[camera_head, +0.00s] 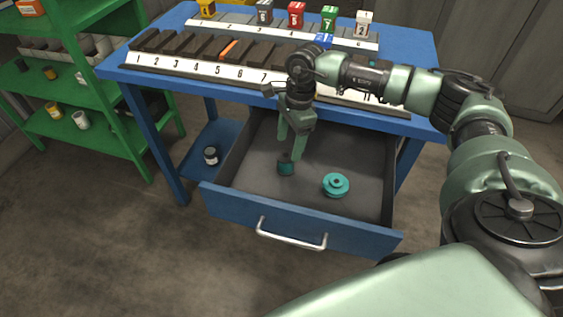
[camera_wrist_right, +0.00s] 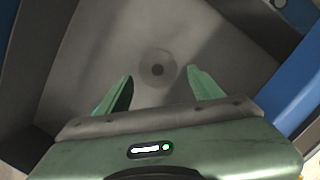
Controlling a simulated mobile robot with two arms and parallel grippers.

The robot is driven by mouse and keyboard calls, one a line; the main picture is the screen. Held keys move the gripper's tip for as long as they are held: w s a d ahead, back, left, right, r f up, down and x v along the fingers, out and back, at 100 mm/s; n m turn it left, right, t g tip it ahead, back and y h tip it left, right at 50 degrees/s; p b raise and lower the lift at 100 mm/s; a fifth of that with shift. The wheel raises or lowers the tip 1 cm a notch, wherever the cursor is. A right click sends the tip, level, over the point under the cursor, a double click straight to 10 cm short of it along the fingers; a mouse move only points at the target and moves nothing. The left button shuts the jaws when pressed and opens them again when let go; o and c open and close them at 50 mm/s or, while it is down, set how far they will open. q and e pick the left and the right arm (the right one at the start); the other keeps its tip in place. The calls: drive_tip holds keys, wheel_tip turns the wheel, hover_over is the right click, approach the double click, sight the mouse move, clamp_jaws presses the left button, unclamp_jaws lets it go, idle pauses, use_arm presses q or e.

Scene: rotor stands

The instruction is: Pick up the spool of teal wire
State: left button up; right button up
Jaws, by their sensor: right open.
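My right gripper (camera_head: 292,143) is open and points down into the open drawer. A small dark-topped spool with teal sides (camera_head: 286,168) stands on the drawer floor just below its fingertips. In the right wrist view, a round grey disc with a dark centre (camera_wrist_right: 157,69) lies ahead, between the two open fingers and apart from them; it looks like the spool's top. A wider, stepped teal spool-like piece (camera_head: 335,186) sits to its right in the drawer. I cannot tell for sure which is wound with wire. My left gripper is not in view.
The drawer (camera_head: 292,228) hangs from a blue bench (camera_head: 404,44) with numbered racks and coloured blocks. Its walls surround the gripper; the floor is otherwise bare. A dark can (camera_head: 211,155) stands on the lower shelf. A green shelf unit (camera_head: 95,140) is at left.

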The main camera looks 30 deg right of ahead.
sight(287, 154)
drive_tip(key=f, duration=0.4)
drive_tip(key=a+f, duration=0.1)
drive_tip(key=f, duration=0.2)
drive_tip(key=shift+a+p, duration=0.1)
drive_tip(key=shift+p, duration=0.3)
drive_tip(key=shift+r, duration=0.1)
clamp_jaws()
